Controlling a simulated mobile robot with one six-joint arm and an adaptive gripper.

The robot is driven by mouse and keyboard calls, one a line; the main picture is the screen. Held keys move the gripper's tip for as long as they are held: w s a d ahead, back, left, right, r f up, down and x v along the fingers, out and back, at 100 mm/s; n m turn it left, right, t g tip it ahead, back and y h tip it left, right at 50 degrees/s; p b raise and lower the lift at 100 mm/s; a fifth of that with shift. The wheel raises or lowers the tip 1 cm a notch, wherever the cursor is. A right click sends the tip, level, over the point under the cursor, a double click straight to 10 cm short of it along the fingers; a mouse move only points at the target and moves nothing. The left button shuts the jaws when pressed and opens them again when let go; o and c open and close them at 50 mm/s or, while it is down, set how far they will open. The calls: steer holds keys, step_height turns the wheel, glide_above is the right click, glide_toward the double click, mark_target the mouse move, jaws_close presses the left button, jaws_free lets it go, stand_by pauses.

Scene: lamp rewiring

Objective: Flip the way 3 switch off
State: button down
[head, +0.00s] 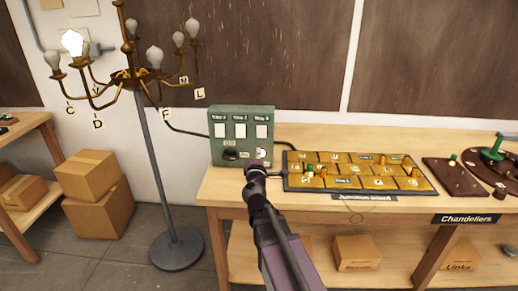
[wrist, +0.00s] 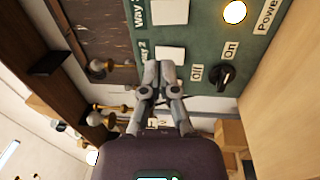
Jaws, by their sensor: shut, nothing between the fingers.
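The green switch box (head: 217,160) stands on the bench and has three white switch plates in a row. The way 3 switch (head: 262,131) is the rightmost plate in the head view. In the wrist view the plate at the top edge (wrist: 170,11) appears to be way 3, its label partly cut off; way 2 (wrist: 170,54) is below it. I cannot tell which way the switches are set. My gripper (wrist: 164,66) is shut and empty, in front of the box near the way 2 plate; it also shows low before the box in the head view (head: 254,169).
A black knob (wrist: 222,76) sits between Off and On labels, and the power lamp (wrist: 235,12) glows. A chandelier (head: 128,78) has one lit bulb (head: 72,43). The gold-tiled junction board (head: 359,183) lies right of the box. Boxes (head: 98,210) stand on the floor.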

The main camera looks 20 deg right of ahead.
steer(key=p+x, duration=0.1)
steer(key=x, duration=1.2)
steer(key=shift+w+d, duration=0.1)
steer(key=shift+p, duration=0.3)
steer(key=shift+w+d, duration=0.1)
steer(key=shift+w, duration=0.15)
steer(key=shift+s, duration=0.15)
steer(key=p, duration=0.2)
glide_toward(261, 129)
steer(key=s+a+r, duration=0.2)
steer(key=s+r, duration=0.1)
steer(key=s, duration=0.2)
steer(key=shift+s, duration=0.2)
steer(key=shift+d, duration=0.1)
